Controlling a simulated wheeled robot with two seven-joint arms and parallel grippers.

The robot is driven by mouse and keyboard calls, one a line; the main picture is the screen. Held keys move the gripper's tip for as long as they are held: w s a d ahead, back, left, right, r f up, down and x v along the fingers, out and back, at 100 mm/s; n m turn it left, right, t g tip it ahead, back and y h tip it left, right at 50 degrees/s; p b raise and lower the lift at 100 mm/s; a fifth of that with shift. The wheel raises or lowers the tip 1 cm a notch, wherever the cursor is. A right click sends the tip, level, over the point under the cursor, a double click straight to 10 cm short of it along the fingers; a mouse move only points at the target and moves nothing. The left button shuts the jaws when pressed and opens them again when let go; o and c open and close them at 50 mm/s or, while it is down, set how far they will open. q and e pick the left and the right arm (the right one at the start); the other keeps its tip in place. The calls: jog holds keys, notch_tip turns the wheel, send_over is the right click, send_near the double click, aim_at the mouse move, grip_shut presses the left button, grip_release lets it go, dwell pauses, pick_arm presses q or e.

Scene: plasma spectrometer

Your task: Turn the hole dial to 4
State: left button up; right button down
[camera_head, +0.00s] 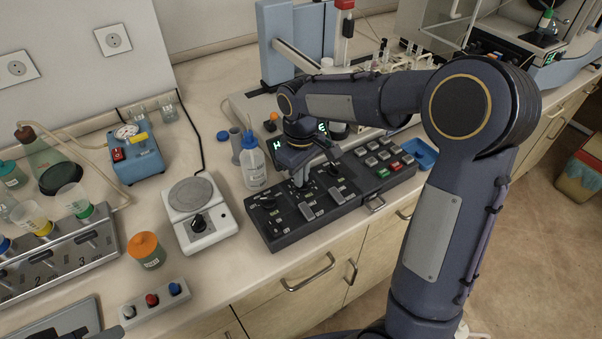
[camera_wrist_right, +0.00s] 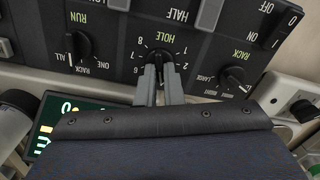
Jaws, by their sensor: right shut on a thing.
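The hole dial (camera_wrist_right: 158,57) is a small black knob on the dark control panel (camera_wrist_right: 112,60), under the yellow HOLE label. Numbers such as 8, 7, 6 and 2 show around it; its lower side and the remaining numbers are hidden by my fingers, and I cannot tell which number it points to. My right gripper (camera_wrist_right: 160,72) is shut on the hole dial, its two grey fingers on either side of the knob. In the head view my right gripper (camera_head: 301,180) reaches down onto the panel (camera_head: 290,236), which lies on the bench. My left gripper is not in view.
The RUN dial (camera_wrist_right: 80,44) and a RACK dial (camera_wrist_right: 234,77) flank the hole dial closely. A wash bottle (camera_head: 253,166) stands behind the panel's left end. A white hotplate (camera_head: 211,226) is left of it, and a blue tray (camera_head: 420,153) is at its right end.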

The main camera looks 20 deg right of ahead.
jog(key=c, duration=1.6)
grip_release()
jog(key=shift+o, duration=0.2)
notch_tip(320, 180, up, 8)
jog(key=shift+f, duration=0.25)
jog(key=shift+r, duration=0.15)
jog(key=shift+s, duration=0.1)
jog(key=s+f+m+t+y, duration=0.1)
jog(key=s+m+t+y, duration=0.1)
jog(key=s, duration=0.9)
jog(key=s+a+f+m+t+y, duration=0.1)
jog(key=s+m+t, duration=0.2)
jog(key=s, duration=0.8)
jog(key=shift+s+f+m+t+y, duration=0.3)
jog(key=shift+f+m+y, duration=0.1)
jog(key=shift+m, duration=0.6)
